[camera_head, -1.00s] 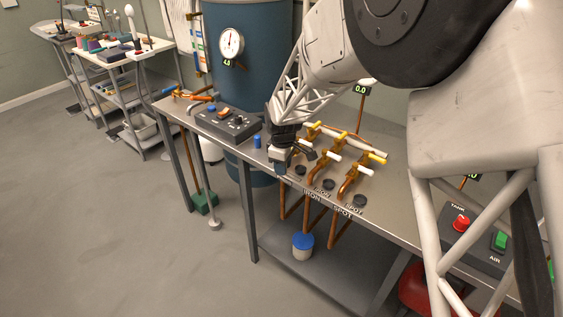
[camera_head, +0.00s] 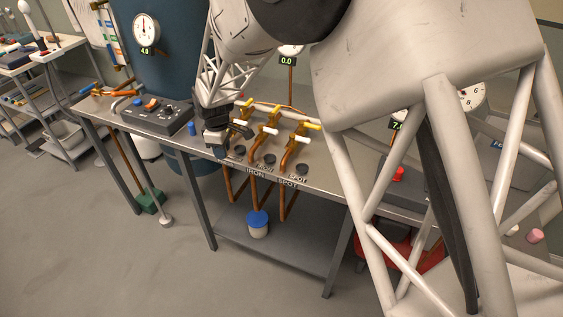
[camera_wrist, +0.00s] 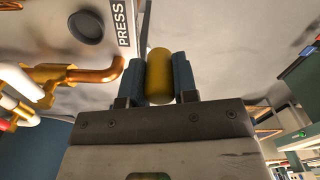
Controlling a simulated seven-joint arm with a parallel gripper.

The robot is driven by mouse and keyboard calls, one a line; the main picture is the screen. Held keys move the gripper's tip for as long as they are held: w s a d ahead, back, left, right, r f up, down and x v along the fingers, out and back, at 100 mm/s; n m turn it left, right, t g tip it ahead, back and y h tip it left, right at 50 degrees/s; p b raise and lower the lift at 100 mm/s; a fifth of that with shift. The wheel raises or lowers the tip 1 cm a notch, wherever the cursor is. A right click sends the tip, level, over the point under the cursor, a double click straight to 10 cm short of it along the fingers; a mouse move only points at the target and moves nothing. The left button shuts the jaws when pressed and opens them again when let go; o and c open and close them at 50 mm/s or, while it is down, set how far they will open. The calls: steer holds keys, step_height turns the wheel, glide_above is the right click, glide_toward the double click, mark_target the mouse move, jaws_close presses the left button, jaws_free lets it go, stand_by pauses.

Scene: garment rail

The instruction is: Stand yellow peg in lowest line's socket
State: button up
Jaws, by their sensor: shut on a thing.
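My gripper (camera_wrist: 159,72) is shut on the yellow peg (camera_wrist: 159,80), which sits between its two blue-grey fingers in the wrist view. In the head view my gripper (camera_head: 221,151) is low over the bench's front edge, left of the sockets; the peg cannot be made out there. Three dark round sockets, left (camera_head: 240,150), middle (camera_head: 270,160) and right (camera_head: 302,169), are in a row along the bench front. One dark socket (camera_wrist: 86,26) beside the label PRESS shows in the wrist view, up and left of the peg and apart from it.
Copper pipes with yellow fittings and white handles (camera_head: 270,132) stand behind the sockets. A small blue peg (camera_head: 192,128) and a control box (camera_head: 157,115) are to the left. Gauge displays read 4.0 (camera_head: 145,50) and 0.0 (camera_head: 287,61); another display (camera_head: 397,126) is partly hidden by my arm.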

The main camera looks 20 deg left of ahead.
steer(key=s+d+m, duration=0.2)
steer(key=d+m, duration=0.4)
steer(key=d, duration=1)
steer(key=s+d+m, duration=0.2)
steer(key=d+m, duration=0.5)
steer(key=d, duration=0.9)
steer(key=shift+s+d+r, duration=0.15)
steer(key=shift+s+r, duration=0.1)
steer(key=shift+r, duration=0.05)
steer(key=shift+w, duration=0.1)
glide_above(302, 169)
steer(key=shift+f, duration=0.7)
steer(key=shift+f, duration=0.1)
steer(key=shift+f, duration=1.7)
steer(key=shift+f, duration=0.1)
